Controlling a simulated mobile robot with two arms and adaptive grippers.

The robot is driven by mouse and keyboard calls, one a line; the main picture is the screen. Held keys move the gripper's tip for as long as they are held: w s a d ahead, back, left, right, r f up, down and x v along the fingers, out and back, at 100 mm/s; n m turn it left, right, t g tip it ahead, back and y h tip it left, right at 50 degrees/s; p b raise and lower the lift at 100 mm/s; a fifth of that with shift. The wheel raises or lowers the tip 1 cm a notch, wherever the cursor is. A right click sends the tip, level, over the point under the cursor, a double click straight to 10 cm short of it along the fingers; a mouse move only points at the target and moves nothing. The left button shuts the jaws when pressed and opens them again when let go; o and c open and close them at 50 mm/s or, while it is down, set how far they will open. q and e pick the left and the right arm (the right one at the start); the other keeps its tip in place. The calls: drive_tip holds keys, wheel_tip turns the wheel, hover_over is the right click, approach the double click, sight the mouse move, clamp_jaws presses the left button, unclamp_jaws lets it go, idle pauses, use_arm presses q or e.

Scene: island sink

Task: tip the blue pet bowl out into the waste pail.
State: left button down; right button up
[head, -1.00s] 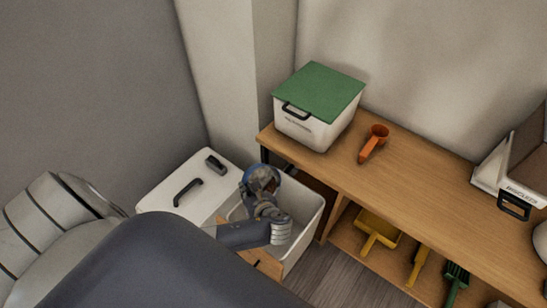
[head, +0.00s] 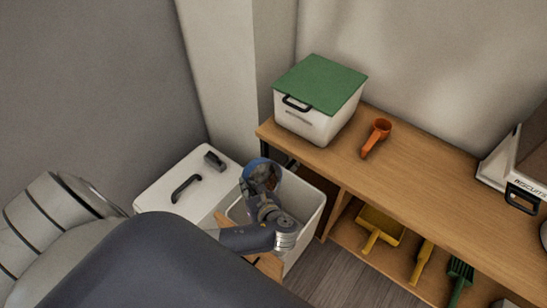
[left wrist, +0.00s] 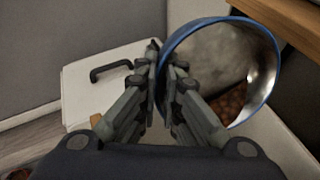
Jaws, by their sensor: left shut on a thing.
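The blue pet bowl (head: 262,163) is tilted steeply above the open white waste pail (head: 316,215). Its blue rim and shiny metal inside also show in the left wrist view (left wrist: 222,22). Brown kibble (left wrist: 228,104) shows within the rim near its lower side; I cannot tell how much is in the bowl. My left gripper (left wrist: 162,80) is shut on the bowl's edge, with the bowl to the right of the fingers. In the head view the gripper (head: 254,191) is over the pail, and my arm hides part of the pail. My right gripper is not in view.
A white lidded bin (head: 180,183) with a black handle stands left of the pail. The wooden shelf (head: 430,170) at right holds a green-lidded tub (head: 318,95), an orange scoop (head: 375,138) and a white container (head: 500,175). Yellow and green tools lie below.

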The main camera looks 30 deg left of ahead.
use_arm(q)
drive_tip(key=shift+s+d+r+t+y+b, duration=0.1)
drive_tip(key=shift+d+t+y+b, duration=0.3)
drive_tip(key=shift+b, duration=0.6)
drive_tip(key=shift+s+d+r+y, duration=0.15)
drive_tip(key=shift+s+d+y, duration=0.05)
drive_tip(key=shift+d+y, duration=0.25)
drive_tip(key=shift+s+d+r+y, duration=0.1)
drive_tip(key=shift+s+d+y, duration=0.1)
drive_tip(key=shift+d+y, duration=0.2)
idle(0.3)
drive_tip(key=shift+d+t+y, duration=0.3)
drive_tip(key=shift+t+y, duration=0.1)
drive_tip(key=shift+y, duration=0.05)
drive_tip(key=shift+s+d+r+m+t+y+b, duration=0.15)
drive_tip(key=shift+s+d+t+y+b, duration=0.15)
drive_tip(key=shift+y+b, duration=0.25)
drive_tip(key=shift+s+d+f+m+t+y+b, duration=0.1)
drive_tip(key=shift+d+m+t+y+b, duration=0.1)
drive_tip(key=shift+d+y+b, duration=0.25)
idle(1.1)
drive_tip(key=shift+s+d+t+y+b, duration=0.15)
drive_tip(key=shift+d+t+y+b, duration=0.3)
drive_tip(key=shift+y+b, duration=0.45)
idle(0.7)
drive_tip(key=shift+s+d+r+t+y, duration=0.2)
drive_tip(key=shift+d+r+t+y, duration=0.35)
drive_tip(key=shift+y, duration=0.15)
idle(0.6)
